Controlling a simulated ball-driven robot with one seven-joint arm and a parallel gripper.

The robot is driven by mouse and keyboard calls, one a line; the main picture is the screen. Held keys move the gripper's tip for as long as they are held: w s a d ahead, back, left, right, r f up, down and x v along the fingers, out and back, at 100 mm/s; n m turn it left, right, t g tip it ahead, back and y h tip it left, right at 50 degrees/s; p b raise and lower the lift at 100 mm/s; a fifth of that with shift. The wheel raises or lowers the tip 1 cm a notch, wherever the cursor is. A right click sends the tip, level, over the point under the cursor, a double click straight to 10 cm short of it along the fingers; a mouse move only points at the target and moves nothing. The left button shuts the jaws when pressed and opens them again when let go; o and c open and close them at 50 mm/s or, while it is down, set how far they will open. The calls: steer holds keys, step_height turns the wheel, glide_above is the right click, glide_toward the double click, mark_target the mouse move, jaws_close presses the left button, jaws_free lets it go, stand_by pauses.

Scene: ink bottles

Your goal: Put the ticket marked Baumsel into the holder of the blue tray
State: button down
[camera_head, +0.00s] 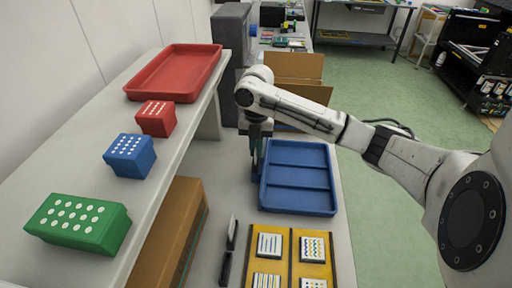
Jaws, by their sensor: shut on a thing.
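The blue tray (298,177), with raised ridges dividing it, lies on the lower grey table. My gripper (256,152) points down at the tray's upper left edge. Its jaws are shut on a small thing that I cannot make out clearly. A dark upright plate (232,232) and a dark strip (225,268) stand left of the yellow boards; I cannot tell whether either is a ticket or a holder. No marking reading Baumsel is legible. The blue tray's holder cannot be made out near the gripper.
Yellow boards (291,259) with patterned white squares lie below the blue tray. The raised left shelf carries a red tray (176,72) and red (156,124), blue (120,166) and green (64,234) dotted blocks. Cardboard boxes (300,67) stand behind my arm.

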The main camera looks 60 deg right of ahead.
steer(key=c, duration=1.1)
jaws_free()
steer(key=shift+r, duration=0.1)
steer(key=r, duration=0.7)
steer(key=d+r+b, duration=0.1)
steer(key=r, duration=0.2)
steer(key=shift+w+d+r, duration=0.1)
steer(key=shift+w+r, duration=0.1)
steer(key=shift+r, duration=0.05)
steer(key=shift+f, duration=0.1)
